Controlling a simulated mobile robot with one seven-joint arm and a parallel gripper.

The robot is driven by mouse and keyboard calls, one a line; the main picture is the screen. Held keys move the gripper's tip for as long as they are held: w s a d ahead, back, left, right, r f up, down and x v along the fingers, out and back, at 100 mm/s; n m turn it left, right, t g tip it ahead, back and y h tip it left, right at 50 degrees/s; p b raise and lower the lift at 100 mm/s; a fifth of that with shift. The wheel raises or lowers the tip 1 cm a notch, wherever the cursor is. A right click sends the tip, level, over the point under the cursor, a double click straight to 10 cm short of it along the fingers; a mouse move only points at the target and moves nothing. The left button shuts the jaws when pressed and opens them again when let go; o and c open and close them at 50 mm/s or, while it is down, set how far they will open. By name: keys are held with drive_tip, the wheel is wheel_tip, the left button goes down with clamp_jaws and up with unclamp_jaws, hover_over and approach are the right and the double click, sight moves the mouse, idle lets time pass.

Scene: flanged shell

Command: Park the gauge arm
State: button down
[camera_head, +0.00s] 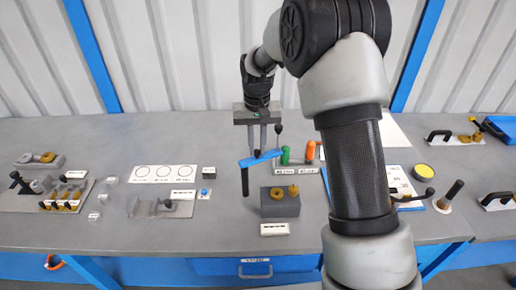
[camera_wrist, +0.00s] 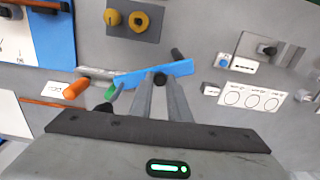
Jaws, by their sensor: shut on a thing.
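A flat blue bar (camera_head: 260,158), which looks like the gauge arm, is at my fingertips above the bench. A black rod (camera_head: 245,182) hangs down from its left end in the head view. In the wrist view the blue bar (camera_wrist: 135,78) lies across the fingertips, with the black rod (camera_wrist: 178,54) beyond it. My gripper (camera_head: 264,149) points down and is shut on the bar's dark middle part, which also shows between the fingertips in the wrist view (camera_wrist: 160,80). Whether the bar is joined to a mount is hidden.
A grey block (camera_head: 280,208) with brass pieces stands just in front. Green (camera_head: 285,156) and orange (camera_head: 310,152) handles stand close on the right, near a black ball knob (camera_head: 278,128). A white card with circles (camera_head: 163,174) and a grey fixture (camera_head: 145,208) lie left.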

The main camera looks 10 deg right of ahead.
drive_tip(key=shift+w+a+n, duration=0.15)
drive_tip(key=shift+w+n, duration=0.15)
drive_tip(key=shift+n, duration=0.45)
drive_tip(key=shift+w+a+n, duration=0.1)
drive_tip(key=shift+w+n, duration=0.15)
drive_tip(key=shift+n, duration=0.5)
drive_tip(key=shift+r, duration=0.1)
drive_tip(key=c, duration=1.7)
unclamp_jaws()
drive_tip(key=shift+o, duration=0.2)
wheel_tip(320, 180, up, 17)
drive_tip(key=shift+r, duration=0.15)
